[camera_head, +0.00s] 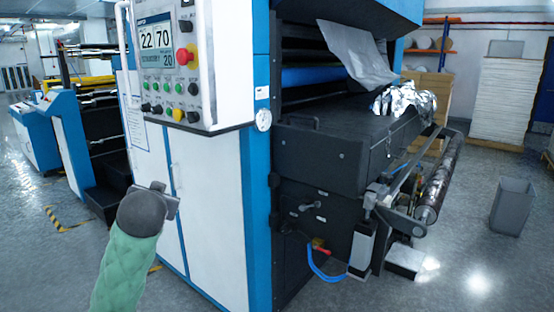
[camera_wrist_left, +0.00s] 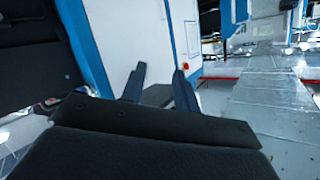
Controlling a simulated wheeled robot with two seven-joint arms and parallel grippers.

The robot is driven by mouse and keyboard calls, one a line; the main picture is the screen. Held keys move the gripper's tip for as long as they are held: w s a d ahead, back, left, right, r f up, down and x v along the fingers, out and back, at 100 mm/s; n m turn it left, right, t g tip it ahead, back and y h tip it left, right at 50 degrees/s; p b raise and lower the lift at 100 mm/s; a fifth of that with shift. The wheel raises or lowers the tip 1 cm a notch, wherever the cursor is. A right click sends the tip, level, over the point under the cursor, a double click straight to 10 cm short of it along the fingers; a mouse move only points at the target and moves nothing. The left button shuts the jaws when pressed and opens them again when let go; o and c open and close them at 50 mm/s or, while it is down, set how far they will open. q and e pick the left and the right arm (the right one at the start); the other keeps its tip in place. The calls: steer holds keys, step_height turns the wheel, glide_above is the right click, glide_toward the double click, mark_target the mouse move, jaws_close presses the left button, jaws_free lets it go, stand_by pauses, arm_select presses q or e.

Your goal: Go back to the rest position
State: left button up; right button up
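My left arm, in a green sleeve, comes in from the lower left in the head view. Its gripper (camera_head: 168,196) is in front of the white cabinet doors, below the control panel, seen mostly from behind. In the left wrist view the two dark fingers of the left gripper (camera_wrist_left: 159,76) stand apart with nothing held between them. My right gripper is in neither view. The laminating machine (camera_head: 258,200), white, blue and black, fills the middle of the head view. Its control panel (camera_head: 168,66) shows a lit display and several buttons.
A grey bin (camera_head: 511,205) stands on the floor at right. White stacked sheets (camera_head: 503,100) stand behind. The floor at lower left is mostly clear.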

arm_select(q)
steer(key=s+d+f+g+h, duration=0.1)
steer(key=s+d+f+g, duration=0.3)
steer(key=f, duration=0.6)
steer(key=s+d+f+m+h, duration=0.1)
steer(key=s+d+f+h, duration=0.1)
steer(key=s+f, duration=0.6)
steer(key=s+d+f+g+h, duration=0.1)
steer(key=s+d+f+g, duration=0.2)
steer(key=f, duration=0.9)
steer(key=s+d+f+g, duration=0.2)
steer(key=s+f, duration=0.8)
steer(key=s, duration=0.3)
steer(key=s+d+f+g+h, duration=0.1)
steer(key=s+d+f+g, duration=0.1)
steer(key=s+f, duration=0.9)
steer(key=s+g, duration=0.1)
steer(key=s, duration=0.2)
steer(key=shift+s+d+n+g, duration=0.25)
steer(key=shift+d+n+g, duration=0.05)
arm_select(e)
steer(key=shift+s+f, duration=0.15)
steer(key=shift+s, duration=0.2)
arm_select(q)
steer(key=shift+f, duration=0.1)
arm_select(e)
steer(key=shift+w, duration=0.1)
